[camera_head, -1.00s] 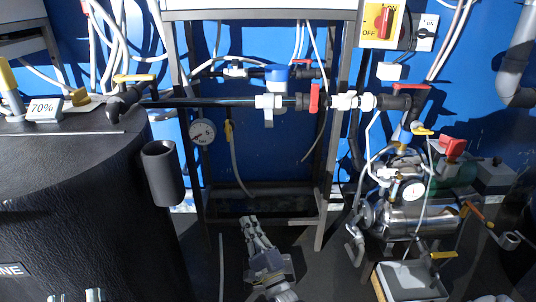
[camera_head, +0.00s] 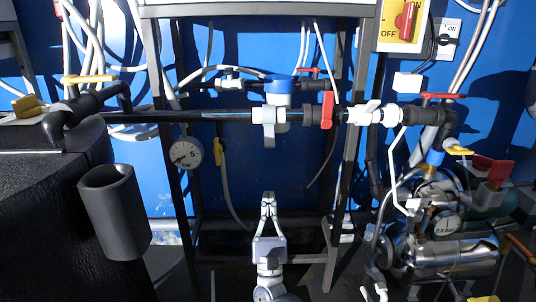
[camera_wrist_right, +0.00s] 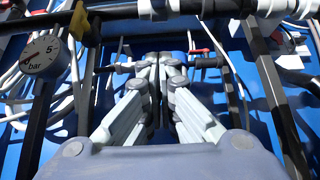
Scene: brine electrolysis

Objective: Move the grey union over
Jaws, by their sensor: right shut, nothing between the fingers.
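A pale grey-white fitting (camera_head: 268,118) sits on the dark horizontal pipe under a blue-capped part, and a white fitting (camera_head: 374,114) sits further right on the same line. I cannot tell for sure which one is the grey union. My right gripper (camera_head: 268,197) points up below the pipe, under the pale fitting and apart from it. Its fingers are together and hold nothing. In the right wrist view the shut fingertips (camera_wrist_right: 160,60) show against the blue wall and pipework. My left gripper is out of view.
A red valve handle (camera_head: 327,110) stands between the fittings. A pressure gauge (camera_head: 186,153) hangs left of my gripper. A dark grey cup (camera_head: 115,212) is on the black tank's side. Frame posts flank the space; a metal pump unit (camera_head: 445,255) is at the right.

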